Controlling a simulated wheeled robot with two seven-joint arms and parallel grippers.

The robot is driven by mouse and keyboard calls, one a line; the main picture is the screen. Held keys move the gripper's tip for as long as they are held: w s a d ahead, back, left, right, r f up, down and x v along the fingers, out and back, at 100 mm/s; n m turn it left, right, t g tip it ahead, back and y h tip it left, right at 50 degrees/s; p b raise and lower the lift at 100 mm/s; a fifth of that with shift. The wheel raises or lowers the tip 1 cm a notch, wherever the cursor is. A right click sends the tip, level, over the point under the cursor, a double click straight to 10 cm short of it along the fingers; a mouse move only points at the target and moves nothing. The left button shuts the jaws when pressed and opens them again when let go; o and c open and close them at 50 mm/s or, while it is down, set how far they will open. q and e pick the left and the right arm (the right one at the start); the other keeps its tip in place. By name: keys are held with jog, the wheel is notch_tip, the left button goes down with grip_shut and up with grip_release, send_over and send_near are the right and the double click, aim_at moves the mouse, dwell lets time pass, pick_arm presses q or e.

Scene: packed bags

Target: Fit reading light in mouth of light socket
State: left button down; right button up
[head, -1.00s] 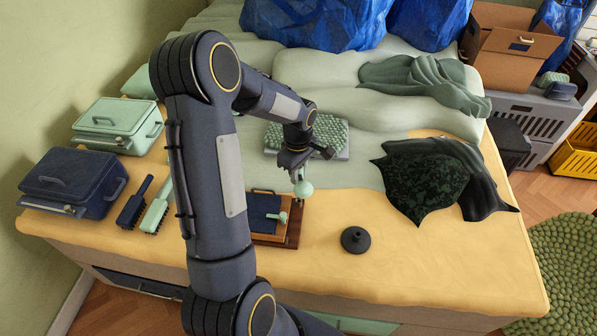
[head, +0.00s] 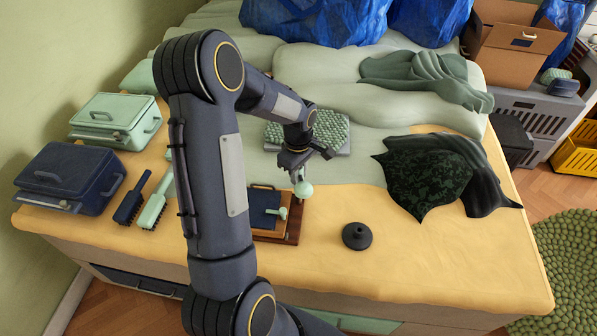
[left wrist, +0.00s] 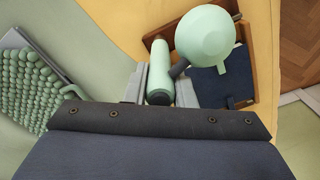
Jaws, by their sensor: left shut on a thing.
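The reading light is mint green, with a round head (head: 304,189) that hangs below my left gripper (head: 298,170) in the head view. In the left wrist view its bowl-shaped head (left wrist: 205,38) and green cylinder (left wrist: 158,72) show, joined by a dark piece. My left gripper (left wrist: 160,90) is shut on the cylinder there. The light socket looks to be the black round base with a raised centre (head: 357,236), standing on the yellow cover to the right and front of the gripper. Its mouth is too small to make out. My right gripper is not in view.
A brown wooden case with a navy panel (head: 265,207) lies below the gripper. A grey tray with green bumps (head: 342,134) is behind it. Dark cloth (head: 430,175) lies at right. Brushes (head: 153,209) and boxes (head: 68,178) stand left. Yellow cover around the socket is clear.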

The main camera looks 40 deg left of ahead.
pick_arm(q)
jog(key=shift+f+b, duration=0.35)
jog(key=shift+f, duration=0.15)
jog(key=c, duration=1.1)
grip_release()
jog(key=shift+c, duration=0.2)
notch_tip(320, 180, up, 7)
jog(key=shift+r, duration=0.45)
